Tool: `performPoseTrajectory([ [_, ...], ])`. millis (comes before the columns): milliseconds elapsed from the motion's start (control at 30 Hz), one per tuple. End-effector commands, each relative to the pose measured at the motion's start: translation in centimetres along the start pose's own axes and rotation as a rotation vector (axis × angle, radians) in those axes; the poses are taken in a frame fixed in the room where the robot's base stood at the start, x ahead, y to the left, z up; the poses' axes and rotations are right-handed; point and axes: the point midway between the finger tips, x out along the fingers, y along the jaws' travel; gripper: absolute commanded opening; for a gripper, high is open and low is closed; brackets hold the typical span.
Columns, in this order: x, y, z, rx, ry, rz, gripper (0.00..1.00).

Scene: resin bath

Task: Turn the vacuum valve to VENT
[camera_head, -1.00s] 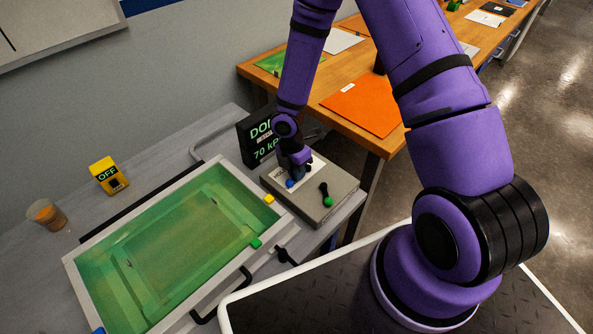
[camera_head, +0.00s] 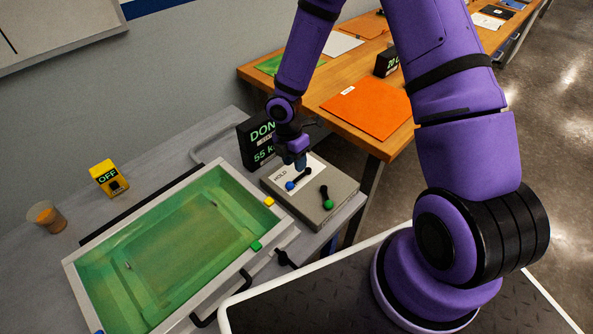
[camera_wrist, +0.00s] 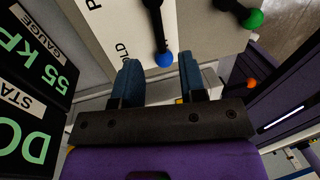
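A black lever with a blue knob (camera_head: 290,186) lies on the white label plate of a grey box. The plate's word HOLD is legible beside it in the head view; VENT is not legible. In the wrist view the blue knob (camera_wrist: 164,59) shows just beyond the gap between my fingertips, with the black lever running up from it. My gripper (camera_head: 292,165) is above the plate, apart from the knob. In the wrist view my gripper (camera_wrist: 160,80) has its two blue fingers spread, with nothing between them.
A second black lever with a green knob (camera_head: 327,202) is on the same grey box. A black gauge display (camera_head: 257,145) reading 55 kPa stands behind it. A green bath (camera_head: 185,245) lies left, with a yellow OFF box (camera_head: 108,178) and a cup (camera_head: 47,216) beyond.

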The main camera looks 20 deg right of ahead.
Motion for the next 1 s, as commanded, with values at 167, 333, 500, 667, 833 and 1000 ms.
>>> performPoseTrajectory([
  [167,-3.3,0.0,0.1,0.001,-0.001,0.002,0.38],
  [333,-5.1,0.0,0.0,0.0,-0.001,0.001,0.38],
  [500,-5.8,0.0,0.0,0.001,0.0,0.0,0.38],
  [667,-5.8,0.0,0.0,0.0,0.0,-0.001,0.38],
  [833,-5.8,0.0,0.0,0.0,0.0,-0.001,0.38],
  [1000,-6.0,-0.1,0.1,0.007,-0.003,0.001,0.38],
])
